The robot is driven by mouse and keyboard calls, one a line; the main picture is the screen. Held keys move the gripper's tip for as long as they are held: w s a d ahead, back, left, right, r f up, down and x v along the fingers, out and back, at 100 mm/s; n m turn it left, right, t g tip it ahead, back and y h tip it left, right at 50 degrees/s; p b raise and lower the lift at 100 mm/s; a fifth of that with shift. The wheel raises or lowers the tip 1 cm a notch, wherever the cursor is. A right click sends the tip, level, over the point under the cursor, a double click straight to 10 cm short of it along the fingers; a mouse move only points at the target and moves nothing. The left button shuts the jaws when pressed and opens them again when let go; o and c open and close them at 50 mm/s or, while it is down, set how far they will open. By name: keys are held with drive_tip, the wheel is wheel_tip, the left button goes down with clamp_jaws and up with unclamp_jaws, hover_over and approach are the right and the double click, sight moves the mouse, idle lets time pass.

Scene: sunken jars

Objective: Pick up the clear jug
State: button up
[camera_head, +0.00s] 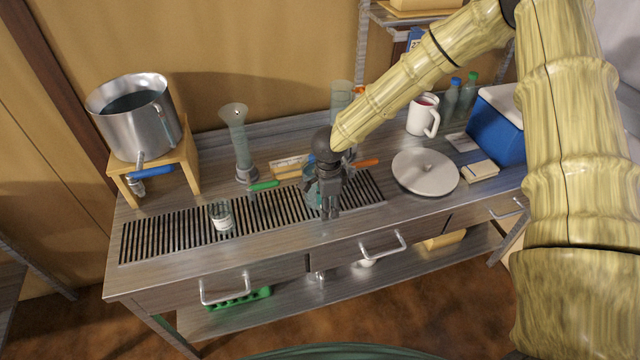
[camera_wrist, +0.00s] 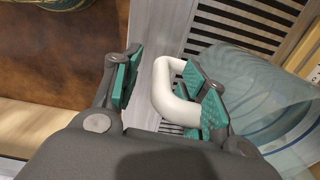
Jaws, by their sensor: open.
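The clear jug (camera_wrist: 268,100) fills the right of the wrist view, with its white handle (camera_wrist: 163,92) pointing toward my gripper (camera_wrist: 160,78). My gripper is open, its green-padded fingers on either side of the handle's outer bar. The right finger reaches into the handle loop; the left finger stands apart from the bar with a gap. In the head view my gripper (camera_head: 329,210) hangs over the slatted drain strip and hides most of the jug (camera_head: 312,196).
A small glass jar (camera_head: 221,216) stands left on the slats (camera_head: 175,232). A tall glass cylinder (camera_head: 238,140) and green-handled tool (camera_head: 264,186) are behind. A round lid (camera_head: 425,173), white mug (camera_head: 422,114) and blue cooler (camera_head: 497,125) are right. A steel pot (camera_head: 140,125) stands left.

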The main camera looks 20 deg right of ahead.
drive_tip(key=shift+w+f, duration=0.15)
drive_tip(key=shift+f, duration=0.35)
drive_tip(key=shift+r, duration=0.1)
clamp_jaws()
